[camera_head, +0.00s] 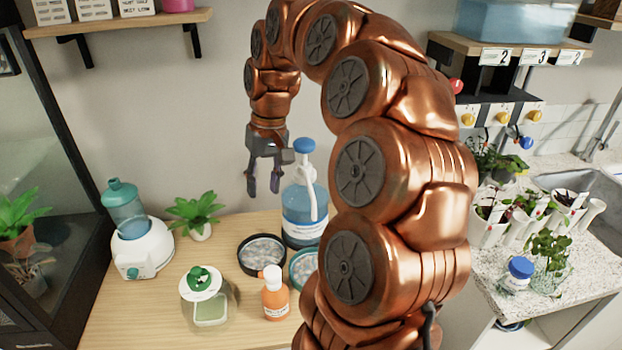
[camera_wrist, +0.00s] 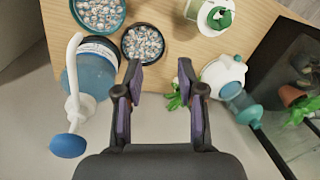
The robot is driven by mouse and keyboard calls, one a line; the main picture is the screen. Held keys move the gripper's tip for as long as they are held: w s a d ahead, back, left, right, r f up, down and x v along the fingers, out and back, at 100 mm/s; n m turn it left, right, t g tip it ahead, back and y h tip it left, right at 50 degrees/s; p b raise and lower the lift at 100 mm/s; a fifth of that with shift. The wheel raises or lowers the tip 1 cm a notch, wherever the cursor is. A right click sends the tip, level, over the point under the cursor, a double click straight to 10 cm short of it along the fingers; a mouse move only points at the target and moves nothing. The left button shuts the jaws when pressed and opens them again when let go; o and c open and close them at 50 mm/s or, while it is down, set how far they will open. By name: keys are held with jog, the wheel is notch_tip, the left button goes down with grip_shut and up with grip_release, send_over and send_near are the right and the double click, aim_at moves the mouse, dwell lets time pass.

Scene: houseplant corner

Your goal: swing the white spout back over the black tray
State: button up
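The white spout (camera_head: 313,192) curves down from a pump with a blue knob (camera_head: 304,145) on a blue bottle (camera_head: 298,215) at the back of the table. The spout hangs on the bottle's front right side, on the teal tray's side and away from the black tray (camera_head: 240,259). In the wrist view the spout (camera_wrist: 74,52) lies along the bottle's left, with the black tray (camera_wrist: 123,49) to the right. The black tray holds pebbles. My gripper (camera_head: 262,190) is open and empty, left of the pump and above the tray, apart from the spout.
A teal-rimmed tray (camera_head: 291,270) with pebbles sits right of the black tray. An orange bottle (camera_head: 274,296) and a green-lidded jar (camera_head: 204,295) stand in front. A small plant (camera_head: 196,213) and a white humidifier (camera_head: 140,248) stand left. My arm hides the table's right part.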

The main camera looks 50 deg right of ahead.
jog(key=w+d+m, duration=0.1)
jog(key=d+m, duration=0.1)
jog(key=d, duration=0.6)
jog(key=m, duration=0.2)
send_near(310, 186)
jog(key=shift+t, duration=0.4)
jog(key=shift+w+a+f+p, duration=0.15)
jog(key=shift+f+p, duration=0.35)
jog(key=shift+f, duration=0.85)
jog(key=shift+a+f+p, duration=0.2)
jog(key=shift+f+p, duration=0.25)
jog(key=shift+f, duration=0.9)
jog(key=shift+w+a+f+p, duration=0.15)
jog(key=shift+f+p, duration=0.35)
jog(key=shift+f, duration=0.9)
jog(key=shift+s, duration=0.1)
jog(key=shift+c, duration=0.2)
grip_shut()
